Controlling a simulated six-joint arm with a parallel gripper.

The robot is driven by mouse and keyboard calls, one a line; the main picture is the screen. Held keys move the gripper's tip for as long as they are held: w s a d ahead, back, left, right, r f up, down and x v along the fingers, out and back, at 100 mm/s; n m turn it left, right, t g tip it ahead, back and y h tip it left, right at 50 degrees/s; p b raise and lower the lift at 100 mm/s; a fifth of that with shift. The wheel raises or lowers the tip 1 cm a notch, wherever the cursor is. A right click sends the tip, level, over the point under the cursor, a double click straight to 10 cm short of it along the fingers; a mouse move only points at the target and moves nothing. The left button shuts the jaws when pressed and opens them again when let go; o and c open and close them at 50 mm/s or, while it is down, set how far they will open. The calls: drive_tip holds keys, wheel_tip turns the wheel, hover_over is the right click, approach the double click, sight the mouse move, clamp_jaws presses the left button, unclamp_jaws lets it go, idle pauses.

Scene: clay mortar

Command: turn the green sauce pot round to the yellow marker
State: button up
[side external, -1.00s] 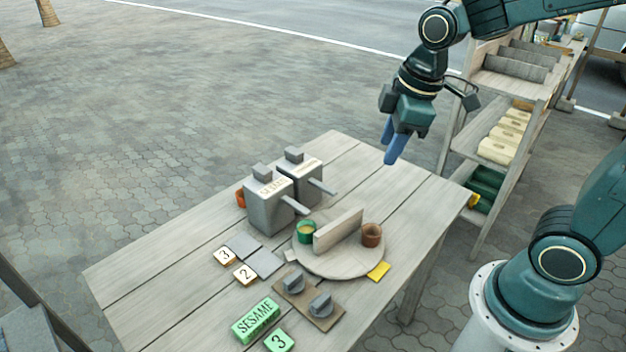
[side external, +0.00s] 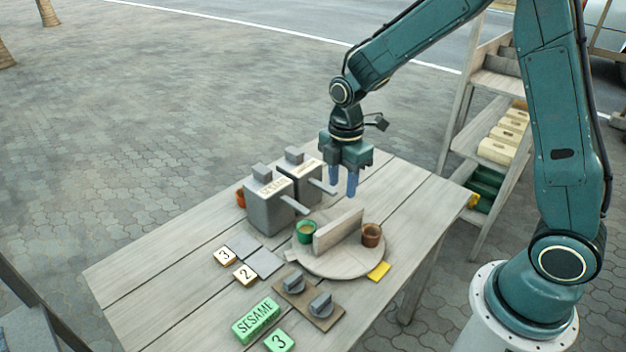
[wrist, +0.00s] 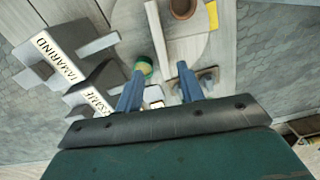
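The green sauce pot (side external: 306,231) stands on the left side of a round wooden turntable (side external: 345,268), beside an upright board (side external: 337,231) that crosses the disc. A brown pot (side external: 371,235) stands on the other side of the board. The yellow marker (side external: 379,271) lies flat on the table at the disc's right edge. My gripper (side external: 342,192) is open and empty, pointing down above the far side of the disc. In the wrist view the green pot (wrist: 144,67) shows beyond the left finger, and the yellow marker (wrist: 212,15) is at the top.
Two grey dispensers (side external: 268,205) with levers stand left of the turntable. Number tiles (side external: 245,274), a knob panel (side external: 308,303) and a green SESAME block (side external: 256,320) lie nearer the front. A shelf (side external: 490,140) stands behind. The table's far right part is clear.

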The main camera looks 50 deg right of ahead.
sight(340, 220)
drive_tip(key=shift+f, duration=0.15)
drive_tip(key=shift+f, duration=6.8)
clamp_jaws()
